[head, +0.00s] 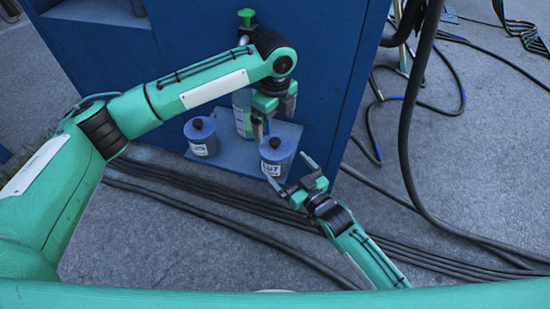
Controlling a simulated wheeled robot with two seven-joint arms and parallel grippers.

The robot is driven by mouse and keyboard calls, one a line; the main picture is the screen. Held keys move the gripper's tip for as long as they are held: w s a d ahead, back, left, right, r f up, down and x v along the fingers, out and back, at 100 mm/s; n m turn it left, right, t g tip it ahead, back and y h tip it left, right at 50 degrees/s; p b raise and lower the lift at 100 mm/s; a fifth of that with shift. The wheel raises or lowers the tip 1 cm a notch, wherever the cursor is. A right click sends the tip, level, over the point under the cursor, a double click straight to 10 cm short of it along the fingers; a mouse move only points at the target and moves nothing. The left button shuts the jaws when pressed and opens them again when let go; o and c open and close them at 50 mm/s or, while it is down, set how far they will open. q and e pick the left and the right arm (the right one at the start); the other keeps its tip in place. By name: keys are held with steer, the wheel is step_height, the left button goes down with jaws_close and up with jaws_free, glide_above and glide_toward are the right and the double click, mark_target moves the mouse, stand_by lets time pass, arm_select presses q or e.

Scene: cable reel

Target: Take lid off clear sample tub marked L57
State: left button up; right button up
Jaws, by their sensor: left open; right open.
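A bluish see-through tub (276,167) stands upright on a small blue shelf (238,158). Its white label seems to start with L and end in 7; the middle character is unclear. Its lid (268,148) with a dark knob is on. My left gripper (263,132) is open, pointing down just above and behind the lid, apart from the knob as far as I can tell. My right gripper (289,172) is open at the tub's lower right, one finger near its front and one at its right. Whether they touch it is unclear.
A similar lidded tub (202,146) with another label stands at the left of the shelf. A bottle (242,112) stands behind, partly hidden by my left arm. A blue cabinet wall (330,70) rises behind. Dark cables (215,208) run across the grey ground and hang at the right.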

mark_target(275, 154)
steer(key=x, duration=0.6)
steer(key=shift+w+a, duration=0.25)
steer(key=shift+w, duration=0.1)
